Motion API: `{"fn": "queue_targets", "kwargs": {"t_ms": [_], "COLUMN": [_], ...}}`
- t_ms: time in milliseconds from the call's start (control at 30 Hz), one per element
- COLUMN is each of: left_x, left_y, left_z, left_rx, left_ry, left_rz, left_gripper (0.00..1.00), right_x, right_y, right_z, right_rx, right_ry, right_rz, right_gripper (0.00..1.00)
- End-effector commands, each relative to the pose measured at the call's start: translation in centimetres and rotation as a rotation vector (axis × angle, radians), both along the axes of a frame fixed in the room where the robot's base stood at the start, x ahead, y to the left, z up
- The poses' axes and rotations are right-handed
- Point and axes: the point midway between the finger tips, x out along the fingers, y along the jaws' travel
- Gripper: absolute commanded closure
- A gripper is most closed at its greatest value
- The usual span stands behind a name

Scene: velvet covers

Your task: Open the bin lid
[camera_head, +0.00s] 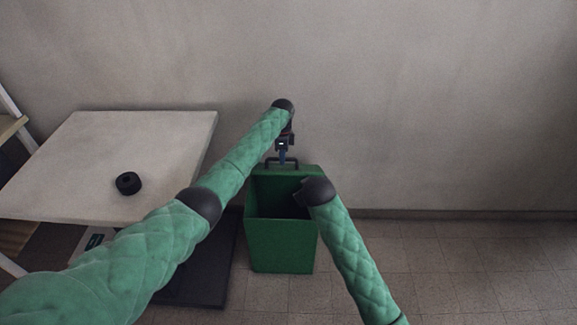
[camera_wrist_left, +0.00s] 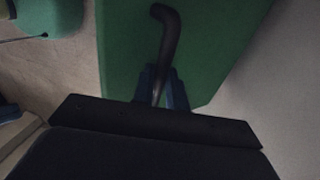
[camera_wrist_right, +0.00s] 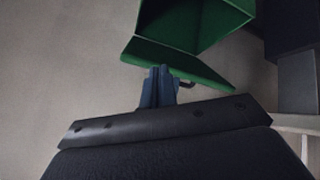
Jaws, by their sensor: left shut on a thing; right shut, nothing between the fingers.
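The green bin (camera_head: 281,245) stands on the floor by the wall, with its top open and its dark inside showing. Its lid (camera_head: 312,170) is raised at the back edge, with a black handle (camera_head: 270,162) on it. My left gripper (camera_head: 282,158) is above the lid, shut on the handle. In the left wrist view, the dark handle (camera_wrist_left: 168,30) runs between the blue fingers (camera_wrist_left: 161,88). In the right wrist view, my right gripper (camera_wrist_right: 158,86) is shut and empty, close to the lid (camera_wrist_right: 175,60). Its fingers are hidden in the head view.
A pale table (camera_head: 120,135) stands left of the bin, with a small black round object (camera_head: 128,183) on it. A dark flat slab (camera_head: 205,275) lies beside the bin at the left. The tiled floor (camera_head: 470,270) to the right is clear.

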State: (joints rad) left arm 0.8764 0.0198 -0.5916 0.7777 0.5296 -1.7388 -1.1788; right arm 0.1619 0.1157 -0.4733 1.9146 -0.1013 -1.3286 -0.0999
Motion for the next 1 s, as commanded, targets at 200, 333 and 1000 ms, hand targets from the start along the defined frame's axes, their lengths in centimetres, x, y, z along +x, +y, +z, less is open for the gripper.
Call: {"fn": "queue_targets", "kwargs": {"t_ms": [200,333,1000], "left_x": [-0.1,-0.1,-0.1], "left_y": [0.5,0.5,0.5], "left_z": [-0.8,-0.8,-0.7], "left_rx": [0.005,0.005,0.005], "left_ry": [0.001,0.001,0.001], "left_rz": [0.005,0.005,0.005], "left_gripper": [1.00,1.00,1.00], "right_x": [4.7,5.9,7.1], "right_y": [3.2,4.5,7.2], "right_z": [2.7,2.7,-1.7], "right_rx": [-0.302,-0.501,-1.424], "right_ry": [-0.136,-0.185,-0.247], "right_rz": [0.246,0.399,1.100], "right_gripper": [1.00,1.00,1.00]}}
